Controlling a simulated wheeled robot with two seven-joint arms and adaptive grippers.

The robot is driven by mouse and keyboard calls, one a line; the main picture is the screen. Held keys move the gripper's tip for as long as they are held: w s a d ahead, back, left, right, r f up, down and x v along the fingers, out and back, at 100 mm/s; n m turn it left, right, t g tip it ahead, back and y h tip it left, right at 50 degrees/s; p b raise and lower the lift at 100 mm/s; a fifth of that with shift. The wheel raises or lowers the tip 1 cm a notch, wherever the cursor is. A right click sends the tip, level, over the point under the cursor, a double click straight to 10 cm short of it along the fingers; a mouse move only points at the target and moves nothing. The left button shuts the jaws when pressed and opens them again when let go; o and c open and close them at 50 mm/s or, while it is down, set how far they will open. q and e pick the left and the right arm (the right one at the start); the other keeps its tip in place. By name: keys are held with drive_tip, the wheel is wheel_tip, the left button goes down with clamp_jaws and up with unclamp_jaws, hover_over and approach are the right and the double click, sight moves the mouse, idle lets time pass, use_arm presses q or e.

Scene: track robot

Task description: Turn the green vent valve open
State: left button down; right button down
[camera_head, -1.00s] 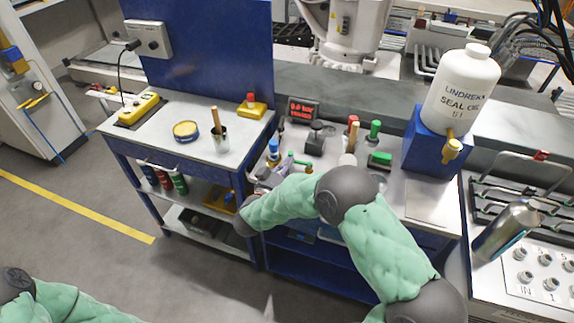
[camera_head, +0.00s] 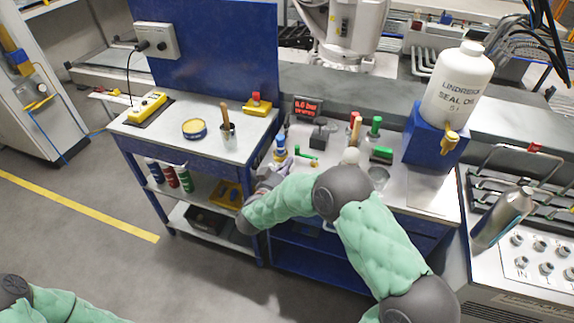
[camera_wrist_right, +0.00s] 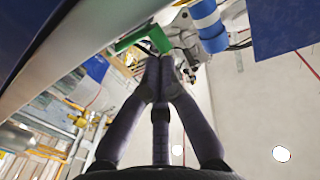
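The green vent valve's handle appears as a small green bar (camera_head: 307,156) on the bench, just right of a blue-capped part (camera_head: 280,143). In the right wrist view a green angled handle (camera_wrist_right: 150,38) lies at the fingertips, with a blue cylinder (camera_wrist_right: 208,27) beside it. My right gripper (camera_head: 272,172) is low at the bench's front, partly hidden by my arm. In the wrist view its fingers (camera_wrist_right: 163,62) converge with almost no gap, at the green handle's lower end. I cannot tell whether they touch it. My left gripper is out of view; only my left arm shows.
A green-topped upright part (camera_head: 375,126) and a green block (camera_head: 382,153) stand farther right. A white oil bottle (camera_head: 458,80) sits on a blue stand (camera_head: 424,148). A cup with a brush (camera_head: 228,135) is on the left cart.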

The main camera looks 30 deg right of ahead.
drive_tip(key=w+p+v, duration=0.1)
drive_tip(key=p+v, duration=0.2)
drive_tip(key=v, duration=0.7)
drive_tip(key=w+a+f+n+t+y, duration=0.1)
drive_tip(key=w+f+n+y, duration=0.15)
drive_tip(key=f, duration=0.25)
drive_tip(key=w+a+f+n+y, duration=0.1)
drive_tip(key=a+f+y, duration=0.1)
drive_tip(key=f+y, duration=0.25)
drive_tip(key=s+a+f+n+g+y, duration=0.1)
drive_tip(key=s+a+f+y, duration=0.15)
drive_tip(key=f, duration=0.35)
drive_tip(key=s+a+f+n+g+y, duration=0.1)
drive_tip(key=s+a+f+n+y, duration=0.15)
drive_tip(key=f, duration=0.35)
drive_tip(key=s+a+f+g+y, duration=0.2)
drive_tip(key=s+g, duration=0.1)
drive_tip(key=s, duration=0.4)
drive_tip(key=s+a+f+n+g+y, duration=0.1)
drive_tip(key=s+a+f+g+y, duration=0.1)
drive_tip(key=s, duration=0.4)
drive_tip(key=s+a+f+g+y, duration=0.3)
drive_tip(key=s+a+f, duration=0.1)
drive_tip(key=s, duration=0.3)
drive_tip(key=shift+s+f+n+g, duration=0.2)
drive_tip(key=shift+s+n+g, duration=0.1)
drive_tip(key=shift+s+n, duration=0.1)
